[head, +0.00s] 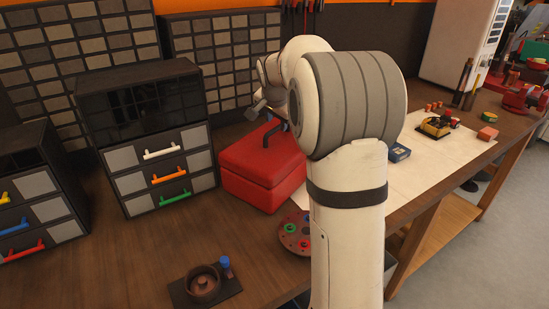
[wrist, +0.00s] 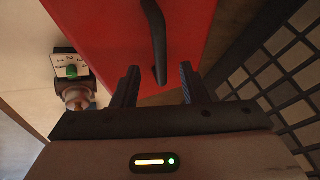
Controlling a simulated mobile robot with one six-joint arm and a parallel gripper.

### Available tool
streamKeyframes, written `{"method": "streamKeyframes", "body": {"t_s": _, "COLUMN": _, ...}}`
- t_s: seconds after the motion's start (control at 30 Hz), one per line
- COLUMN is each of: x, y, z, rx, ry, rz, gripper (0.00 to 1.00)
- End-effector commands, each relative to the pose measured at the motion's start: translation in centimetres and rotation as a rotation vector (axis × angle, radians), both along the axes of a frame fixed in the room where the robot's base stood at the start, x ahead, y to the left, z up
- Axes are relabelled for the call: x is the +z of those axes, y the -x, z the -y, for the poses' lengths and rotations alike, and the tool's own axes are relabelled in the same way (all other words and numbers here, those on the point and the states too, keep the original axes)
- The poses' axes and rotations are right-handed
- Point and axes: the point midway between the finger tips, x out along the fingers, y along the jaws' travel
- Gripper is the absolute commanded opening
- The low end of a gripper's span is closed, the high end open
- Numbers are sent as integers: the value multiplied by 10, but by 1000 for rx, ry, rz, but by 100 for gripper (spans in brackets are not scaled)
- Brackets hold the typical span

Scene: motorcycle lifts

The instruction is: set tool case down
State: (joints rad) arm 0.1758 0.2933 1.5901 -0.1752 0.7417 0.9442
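The tool case is a red box (head: 262,168) with a dark handle (head: 268,134) on its lid. It appears to rest upright on the wooden bench, beside the drawer unit. In the wrist view its red lid (wrist: 100,30) and bent dark handle (wrist: 156,40) fill the top middle. My gripper (head: 264,112) is just above the handle in the head view, partly hidden by my arm. In the wrist view my gripper (wrist: 158,84) has its fingers apart, with the handle's near end showing between them and a gap on each side.
A black drawer unit (head: 135,100) with coloured handles stands left of the case. A pale sheet (head: 415,165) with small parts lies to the right. A round red tray (head: 293,232) and a dark bowl (head: 203,284) are nearer the front. The bench left of the bowl is clear.

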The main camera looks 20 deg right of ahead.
Motion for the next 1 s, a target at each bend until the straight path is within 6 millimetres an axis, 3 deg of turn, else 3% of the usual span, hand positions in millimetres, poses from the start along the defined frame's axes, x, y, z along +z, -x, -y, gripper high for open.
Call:
{"method": "streamKeyframes", "body": {"t_s": 0.23, "x": -28, "y": -17, "z": 10, "rx": 0, "ry": 1, "rz": -3, "gripper": 40}}
{"method": "streamKeyframes", "body": {"t_s": 0.53, "x": -34, "y": -19, "z": 11, "rx": 0, "ry": 0, "rz": -1, "gripper": 40}}
{"method": "streamKeyframes", "body": {"t_s": 1.0, "x": -34, "y": -19, "z": 12, "rx": -1, "ry": 1, "rz": -2, "gripper": 2}}
